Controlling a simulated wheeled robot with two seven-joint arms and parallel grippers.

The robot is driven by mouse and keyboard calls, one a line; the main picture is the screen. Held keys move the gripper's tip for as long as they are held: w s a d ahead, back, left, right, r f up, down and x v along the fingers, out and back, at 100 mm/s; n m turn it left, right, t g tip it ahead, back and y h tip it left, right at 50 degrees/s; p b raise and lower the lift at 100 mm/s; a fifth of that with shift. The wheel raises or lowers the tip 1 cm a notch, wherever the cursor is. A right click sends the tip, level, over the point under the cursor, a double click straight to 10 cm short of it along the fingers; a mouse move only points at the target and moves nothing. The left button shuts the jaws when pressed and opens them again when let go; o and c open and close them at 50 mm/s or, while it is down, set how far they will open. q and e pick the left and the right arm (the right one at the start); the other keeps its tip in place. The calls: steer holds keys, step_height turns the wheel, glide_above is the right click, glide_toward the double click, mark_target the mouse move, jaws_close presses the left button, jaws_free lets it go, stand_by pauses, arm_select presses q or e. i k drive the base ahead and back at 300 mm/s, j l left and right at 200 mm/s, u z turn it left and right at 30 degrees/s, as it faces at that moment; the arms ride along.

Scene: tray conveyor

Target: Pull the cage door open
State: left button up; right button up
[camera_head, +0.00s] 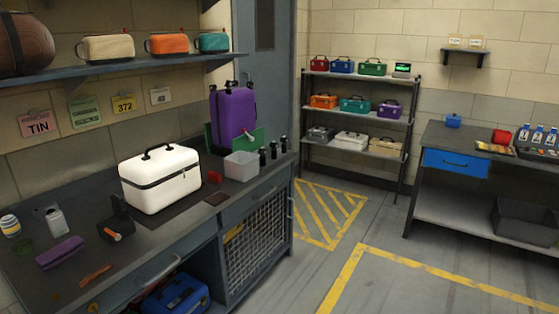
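The cage door (256,250) is a wire mesh panel in a dark frame, at the right end of the counter's front, below the worktop. It looks shut, flush with the counter front. A small upright handle (291,207) shows at its right edge. Something yellow is partly visible behind the mesh; the rest inside is too dark to tell. Neither of my grippers is in view.
The counter (140,262) holds a white case (160,184), a purple suitcase (233,113), a clear bin (241,166) and small items. A blue case (176,300) sits in the open bay left of the door. Floor before the door is clear, with yellow markings.

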mark_target(228, 300)
steer(key=i+l+u, duration=0.35)
steer(key=l, duration=0.35)
steer(key=i+l+u, duration=0.2)
steer(key=l, duration=0.2)
steer(key=i+l+z, duration=0.15)
steer(key=i+l, duration=2.5)
